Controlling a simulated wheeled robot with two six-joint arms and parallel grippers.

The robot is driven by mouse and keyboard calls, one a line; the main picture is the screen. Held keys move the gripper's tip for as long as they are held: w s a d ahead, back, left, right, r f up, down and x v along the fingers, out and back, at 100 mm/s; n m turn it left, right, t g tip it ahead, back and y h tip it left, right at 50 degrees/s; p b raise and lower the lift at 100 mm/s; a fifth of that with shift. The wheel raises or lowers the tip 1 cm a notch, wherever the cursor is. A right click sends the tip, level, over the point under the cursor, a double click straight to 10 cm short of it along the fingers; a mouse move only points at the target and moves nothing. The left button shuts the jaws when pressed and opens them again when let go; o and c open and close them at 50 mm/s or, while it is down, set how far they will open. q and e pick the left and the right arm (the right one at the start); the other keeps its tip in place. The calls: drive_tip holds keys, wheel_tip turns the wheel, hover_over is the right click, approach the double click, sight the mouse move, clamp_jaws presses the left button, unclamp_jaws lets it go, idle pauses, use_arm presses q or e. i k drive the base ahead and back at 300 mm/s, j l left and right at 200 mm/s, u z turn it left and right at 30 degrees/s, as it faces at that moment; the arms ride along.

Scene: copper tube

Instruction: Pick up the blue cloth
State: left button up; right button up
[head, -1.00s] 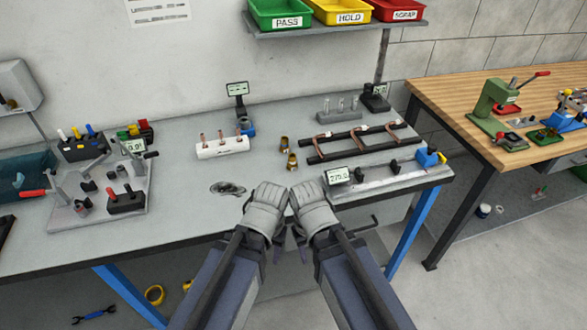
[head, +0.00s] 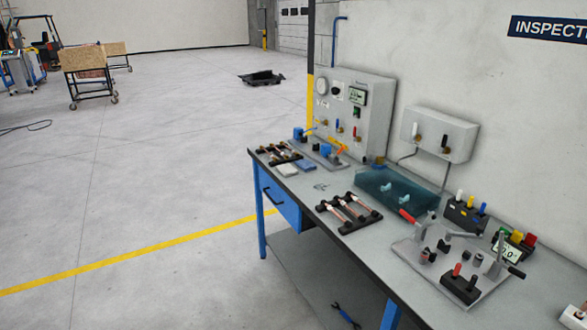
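A small flat blue piece that looks like the blue cloth (head: 303,166) lies near the far left end of the workbench (head: 330,240). A pale grey flat piece (head: 284,170) lies just left of it. Neither of my grippers is in the picture, and nothing touches the blue piece.
A grey panel box (head: 367,118) with valves stands behind the cloth. A black rack holding copper tubes (head: 348,213), a teal translucent bin (head: 385,190) and a clamp fixture (head: 440,255) stand along the bench. The floor left of the bench (head: 150,190) is clear.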

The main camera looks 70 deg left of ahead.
sight(306, 165)
drive_tip(key=u, duration=2.3)
drive_tip(key=i+j+z, duration=0.3)
drive_tip(key=i+j, duration=0.65)
drive_tip(key=j, duration=0.15)
